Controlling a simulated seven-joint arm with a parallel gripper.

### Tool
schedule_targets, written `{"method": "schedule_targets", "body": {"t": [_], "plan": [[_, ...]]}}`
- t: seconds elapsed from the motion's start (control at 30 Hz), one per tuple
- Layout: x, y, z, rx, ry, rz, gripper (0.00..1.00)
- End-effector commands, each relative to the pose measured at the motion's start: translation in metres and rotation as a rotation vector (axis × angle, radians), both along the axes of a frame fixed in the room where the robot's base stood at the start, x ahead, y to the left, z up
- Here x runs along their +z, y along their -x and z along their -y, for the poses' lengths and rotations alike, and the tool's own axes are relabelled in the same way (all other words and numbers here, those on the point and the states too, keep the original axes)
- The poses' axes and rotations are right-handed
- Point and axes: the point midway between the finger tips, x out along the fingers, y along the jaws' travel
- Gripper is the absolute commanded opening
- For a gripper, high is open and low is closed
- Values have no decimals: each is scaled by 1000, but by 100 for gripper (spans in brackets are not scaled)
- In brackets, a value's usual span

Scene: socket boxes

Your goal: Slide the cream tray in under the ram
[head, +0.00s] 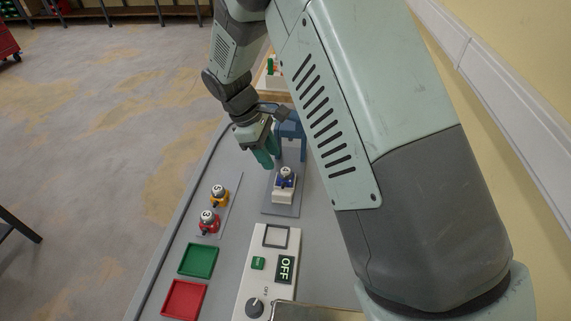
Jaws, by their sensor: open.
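The cream tray (284,197) sits on a grey base plate (281,210) near the middle of the table. It carries a blue piece with a light round knob on top (286,173). The blue press frame (291,130) stands just behind the tray, at the far end of the plate. The ram itself is hard to make out, partly hidden by my arm and gripper. My gripper (266,160) has green fingers pointing down, left of the press and a little behind the tray. It is open and appears apart from the tray.
A green tray (198,260) and a red tray (185,298) lie nearer. A control box with an OFF display (286,268) stands in front of the plate. My arm covers the right side.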

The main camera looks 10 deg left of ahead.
Motion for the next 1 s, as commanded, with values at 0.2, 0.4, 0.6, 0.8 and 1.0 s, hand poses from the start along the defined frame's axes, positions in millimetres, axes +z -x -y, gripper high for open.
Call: {"method": "schedule_targets", "body": {"t": [0.2, 0.4, 0.6, 0.8, 1.0], "plan": [[-40, 5, -15, 91, 37, -47, 40], [-61, 5, -7, 94, 40, -51, 40], [-97, 6, 8, 91, 41, -52, 40], [-126, 5, 20, 92, 39, -50, 40], [-139, 5, 25, 91, 38, -49, 40]]}}
